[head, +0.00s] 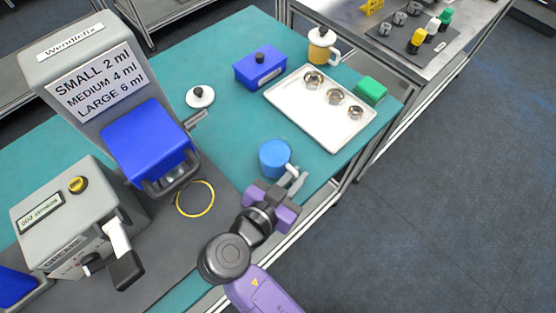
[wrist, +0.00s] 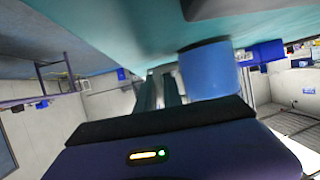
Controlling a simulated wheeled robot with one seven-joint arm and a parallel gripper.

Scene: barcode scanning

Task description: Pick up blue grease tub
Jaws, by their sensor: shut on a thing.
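The blue grease tub (head: 274,158) is a round, light blue vessel near the front edge of the teal table. It appears upright. My gripper (head: 289,181) is at its near right side, shut on it, with a pale grey, handle-like piece showing there; the exact contact is hard to make out. In the wrist view the tub (wrist: 210,70) is a blue cylinder just right of my fingers (wrist: 161,88), which are close together. That view is tipped over, with the table at the top. I cannot tell whether the tub's base touches the table.
A white tray (head: 292,104) with metal cups, a blue box (head: 259,68), a green block (head: 370,90) and a yellow pot (head: 321,48) stand behind. A white lid (head: 200,96) lies left. Grey dispensing machines (head: 78,205) and a yellow ring (head: 195,198) are nearer left.

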